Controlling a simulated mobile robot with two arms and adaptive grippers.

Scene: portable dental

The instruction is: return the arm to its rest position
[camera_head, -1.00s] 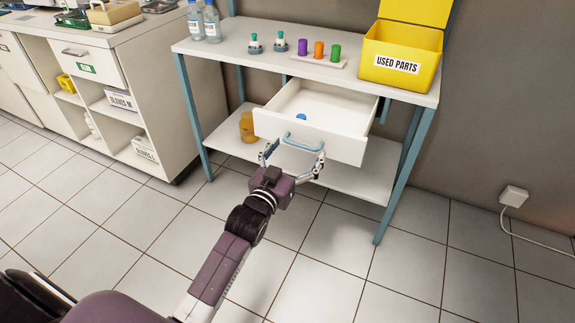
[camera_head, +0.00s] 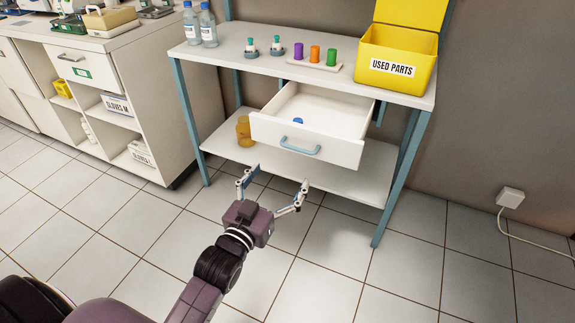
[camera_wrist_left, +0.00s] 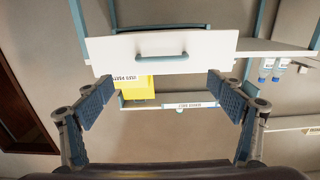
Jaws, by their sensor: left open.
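My left gripper (camera_head: 275,188) is open and empty in the head view, in front of and below the open drawer (camera_head: 305,125). In the left wrist view both fingers (camera_wrist_left: 163,98) are spread wide. The drawer front (camera_wrist_left: 210,50) with its handle (camera_wrist_left: 162,57) lies ahead, beyond the fingertips. The drawer stands pulled out, and a small blue item (camera_head: 298,121) lies inside it. My right gripper is not in view.
The table (camera_head: 250,55) carries bottles (camera_head: 208,25), coloured cylinders (camera_head: 315,53) and a yellow USED PARTS bin (camera_head: 395,55). An amber jar (camera_head: 244,130) stands on the lower shelf (camera_head: 350,180). A white cabinet (camera_head: 150,100) stands left. The tiled floor around my arm is clear.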

